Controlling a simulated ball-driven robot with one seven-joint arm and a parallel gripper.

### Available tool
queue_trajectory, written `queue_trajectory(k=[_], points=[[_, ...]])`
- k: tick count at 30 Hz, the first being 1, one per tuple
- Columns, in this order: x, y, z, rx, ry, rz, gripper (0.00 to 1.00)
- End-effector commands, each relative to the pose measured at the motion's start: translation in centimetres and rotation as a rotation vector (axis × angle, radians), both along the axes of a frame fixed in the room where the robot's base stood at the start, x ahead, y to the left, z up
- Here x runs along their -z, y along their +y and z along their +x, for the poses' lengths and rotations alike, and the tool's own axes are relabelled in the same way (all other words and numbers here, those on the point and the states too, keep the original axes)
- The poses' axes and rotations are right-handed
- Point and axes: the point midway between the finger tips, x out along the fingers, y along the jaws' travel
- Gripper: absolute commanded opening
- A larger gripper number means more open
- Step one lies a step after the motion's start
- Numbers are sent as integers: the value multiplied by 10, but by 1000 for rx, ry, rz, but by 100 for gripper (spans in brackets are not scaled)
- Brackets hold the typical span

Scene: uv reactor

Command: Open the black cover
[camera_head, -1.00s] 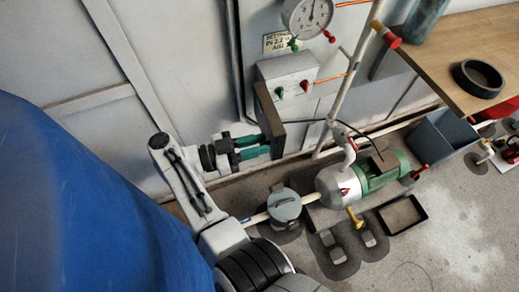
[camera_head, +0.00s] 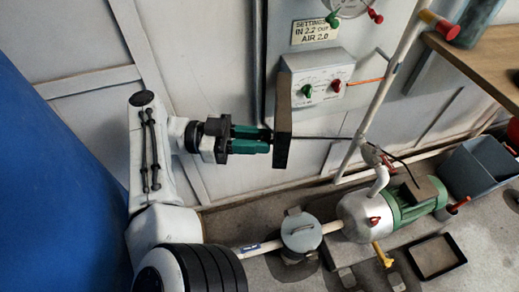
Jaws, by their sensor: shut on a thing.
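The black cover (camera_head: 284,110) is a dark, thick panel seen nearly edge-on, standing at the left side of a light grey control box (camera_head: 318,84). The box's front, with a green knob and a red knob, is exposed to view. My gripper (camera_head: 267,140), with green fingers, comes from the left and is shut on the cover near its lower part. The exact contact at the fingertips and any hinge of the cover are hidden.
A gauge (camera_head: 345,6) and a settings label (camera_head: 316,30) are above the box. A white pipe (camera_head: 385,85) rises to its right. Below are a grey lidded pot (camera_head: 300,231) and a green motor (camera_head: 418,198). A large blue surface (camera_head: 50,190) fills the left.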

Motion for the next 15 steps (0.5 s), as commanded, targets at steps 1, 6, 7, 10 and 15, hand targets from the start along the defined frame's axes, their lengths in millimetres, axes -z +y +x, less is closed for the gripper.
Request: queue_trajectory(k=[1, 6, 7, 10, 15], points=[[4, 1, 1, 4, 1, 3, 0], [2, 2, 2, 15, 1, 2, 0], [1, 2, 2, 16, 1, 2, 0], [1, 2, 2, 18, 1, 0, 0], [0, 2, 2, 18, 0, 0, 0]])
